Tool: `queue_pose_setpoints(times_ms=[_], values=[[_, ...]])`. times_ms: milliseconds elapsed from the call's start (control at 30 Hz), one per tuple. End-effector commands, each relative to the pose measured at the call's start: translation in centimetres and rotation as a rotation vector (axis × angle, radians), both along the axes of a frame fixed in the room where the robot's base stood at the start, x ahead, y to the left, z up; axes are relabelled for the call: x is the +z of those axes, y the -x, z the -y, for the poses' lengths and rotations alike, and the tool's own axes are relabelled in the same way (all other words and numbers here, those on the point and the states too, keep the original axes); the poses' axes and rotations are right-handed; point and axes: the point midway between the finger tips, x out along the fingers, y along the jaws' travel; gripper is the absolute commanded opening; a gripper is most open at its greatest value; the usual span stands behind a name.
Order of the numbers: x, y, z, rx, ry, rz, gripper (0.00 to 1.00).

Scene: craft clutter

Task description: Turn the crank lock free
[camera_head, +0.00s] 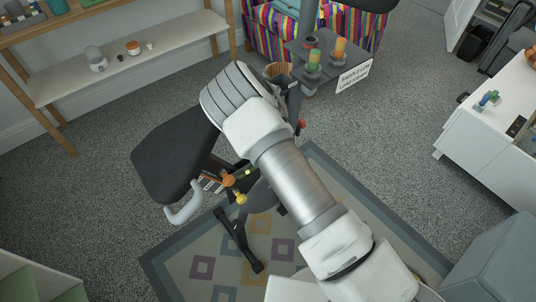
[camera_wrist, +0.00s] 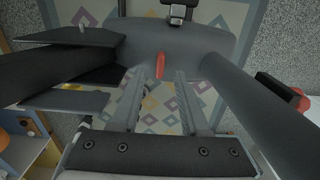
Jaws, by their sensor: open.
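My gripper (camera_wrist: 165,82) is open in the wrist view, its two long grey fingers apart. A small red lever (camera_wrist: 160,64) shows just past and between the fingertips, on a grey rounded body (camera_wrist: 205,42). It may be the crank lock, but I cannot tell for sure. I cannot tell whether a finger touches it. A red knob (camera_wrist: 301,99) on a black part is at the right. In the head view my arm hides most of the black-seated machine (camera_head: 168,152), and my fingers do not show.
An orange knob (camera_head: 228,181), a yellow knob (camera_head: 241,199) and a grey curved handle (camera_head: 184,205) sit below the seat. A grey tray (camera_head: 328,65) with orange-topped items and a sign is behind my arm. A patterned rug (camera_head: 190,262) lies underneath. Grey carpet is open at left.

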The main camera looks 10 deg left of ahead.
Motion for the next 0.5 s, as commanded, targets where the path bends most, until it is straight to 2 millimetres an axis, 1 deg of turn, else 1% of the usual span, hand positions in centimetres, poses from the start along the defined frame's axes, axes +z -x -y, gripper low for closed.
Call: queue_pose_setpoints(times_ms=[33, 200, 333, 500], values=[[-1.1, 0.0, 0.0, 0.000, 0.001, -0.001, 0.45], [-3.0, 0.0, 0.0, -0.001, 0.001, 0.001, 0.45], [-3.5, -0.1, 0.0, -0.001, -0.001, 0.001, 0.45], [-3.6, -0.1, 0.0, -0.001, -0.001, 0.001, 0.45]])
